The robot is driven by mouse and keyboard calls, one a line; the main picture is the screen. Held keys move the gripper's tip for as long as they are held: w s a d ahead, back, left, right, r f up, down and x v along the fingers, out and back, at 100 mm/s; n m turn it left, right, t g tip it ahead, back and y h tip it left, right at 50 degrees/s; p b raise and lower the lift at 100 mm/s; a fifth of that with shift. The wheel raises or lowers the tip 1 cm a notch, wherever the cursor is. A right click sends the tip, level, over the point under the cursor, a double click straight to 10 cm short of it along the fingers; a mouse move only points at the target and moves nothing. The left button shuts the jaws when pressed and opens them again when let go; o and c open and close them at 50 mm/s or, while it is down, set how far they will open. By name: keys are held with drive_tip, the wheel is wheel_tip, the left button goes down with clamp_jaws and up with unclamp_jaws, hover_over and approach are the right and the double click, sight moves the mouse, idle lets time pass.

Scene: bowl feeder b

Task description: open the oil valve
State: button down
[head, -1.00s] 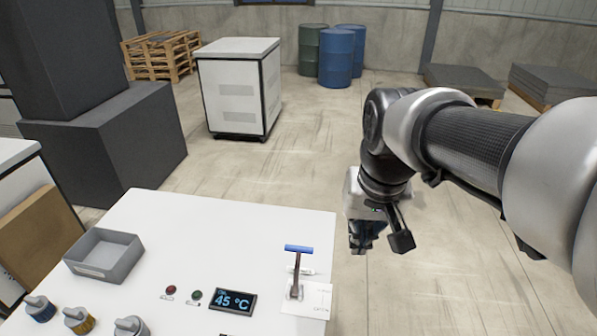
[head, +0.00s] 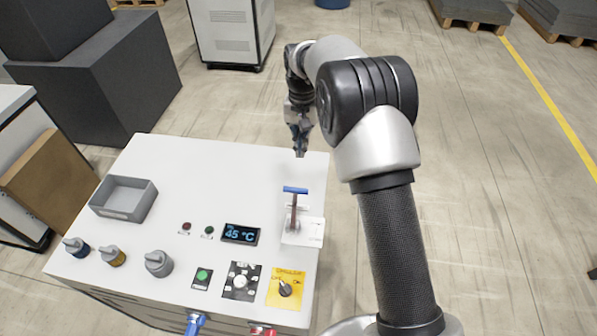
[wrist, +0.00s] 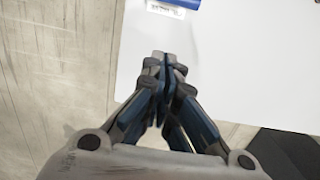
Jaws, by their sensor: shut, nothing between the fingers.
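A lever with a blue T-handle (head: 295,190) stands upright on a white plate near the right edge of the white panel top. Its label is too small to read. In the wrist view the blue handle (wrist: 182,3) shows at the top edge, partly cut off. A blue handle (head: 195,324) and a red handle (head: 262,331) sit on the panel's front side, cut by the frame edge. I cannot read which one is marked oil. My gripper (head: 300,153) is shut and empty, above the panel's far right edge, beyond the T-handle and apart from it. Its closed fingertips (wrist: 165,60) point toward the handle.
The panel top (head: 215,170) carries a grey tray (head: 124,199), several knobs, a display (head: 240,234), a green button (head: 203,276) and a yellow-plated switch (head: 286,288). Black boxes (head: 105,90) and a white cabinet (head: 232,30) stand behind. The panel's far middle is clear.

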drive_tip(key=shift+f, duration=0.1)
wheel_tip(320, 180, down, 10)
drive_tip(key=s+b, duration=0.1)
drive_tip(key=s, duration=0.1)
drive_tip(key=s+r, duration=0.2)
drive_tip(key=shift+s+a, duration=0.2)
drive_tip(key=shift+a, duration=0.2)
drive_tip(key=shift+b, duration=0.3)
